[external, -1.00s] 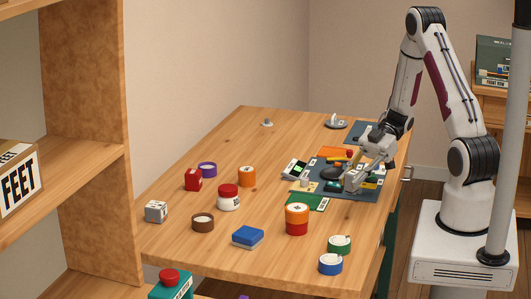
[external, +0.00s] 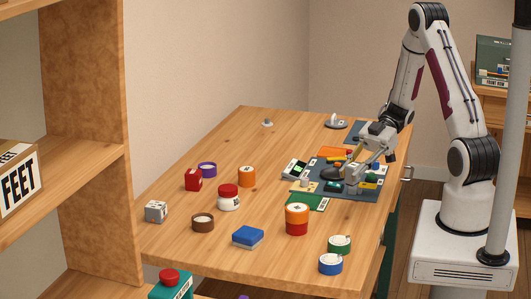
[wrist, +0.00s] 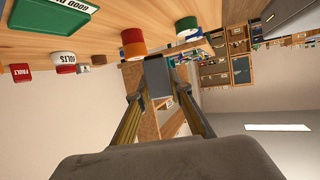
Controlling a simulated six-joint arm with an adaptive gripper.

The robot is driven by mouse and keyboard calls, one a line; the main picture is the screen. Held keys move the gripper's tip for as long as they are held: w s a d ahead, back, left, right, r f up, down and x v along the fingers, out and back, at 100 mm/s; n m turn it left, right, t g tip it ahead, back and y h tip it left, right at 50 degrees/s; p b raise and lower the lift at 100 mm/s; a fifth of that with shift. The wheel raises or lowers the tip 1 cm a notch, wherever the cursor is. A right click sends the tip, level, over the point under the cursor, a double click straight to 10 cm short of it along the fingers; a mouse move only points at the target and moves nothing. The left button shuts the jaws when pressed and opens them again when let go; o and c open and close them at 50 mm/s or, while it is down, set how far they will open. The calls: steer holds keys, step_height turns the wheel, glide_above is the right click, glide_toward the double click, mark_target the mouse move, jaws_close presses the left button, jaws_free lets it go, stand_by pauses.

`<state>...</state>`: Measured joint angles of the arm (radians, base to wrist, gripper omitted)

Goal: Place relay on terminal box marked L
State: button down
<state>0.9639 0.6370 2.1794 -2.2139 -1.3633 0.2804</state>
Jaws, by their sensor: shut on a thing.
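My gripper (wrist: 159,92) is shut on a plain grey block (wrist: 157,74), which I take to be the relay, held between the two fingertips in the wrist view. In the external view my gripper (external: 362,168) is low over the dark mat (external: 362,190) at the table's right side. A small grey block (external: 351,186) shows below the fingers there. Whether it touches the mat cannot be told. No marking L can be read in either view, so I cannot tell which thing is the terminal box.
The mat is crowded with small parts. The table's back left (external: 225,140) is clear.

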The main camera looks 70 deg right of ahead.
steer(key=w+a+f+m+t+h, duration=0.1)
steer(key=w+m+t+h, duration=0.1)
steer(key=w, duration=1.3)
steer(key=w+f+m+t+h, duration=0.1)
steer(key=w+m+t, duration=0.1)
steer(key=w, duration=1.3)
steer(key=w+a+r+m+t+h, duration=0.1)
steer(key=w+a+r+m+h, duration=0.1)
steer(key=w+a, duration=0.6)
steer(key=w+a+r+m+t+h, duration=0.2)
steer(key=w+a+r, duration=0.3)
steer(key=w+a, duration=0.4)
steer(key=w, duration=0.3)
steer(key=shift+m, duration=0.4)
glide_above(155, 204)
steer(key=shift+a+f, duration=0.1)
steer(key=shift+f, duration=3.05)
steer(key=shift+f, duration=1.85)
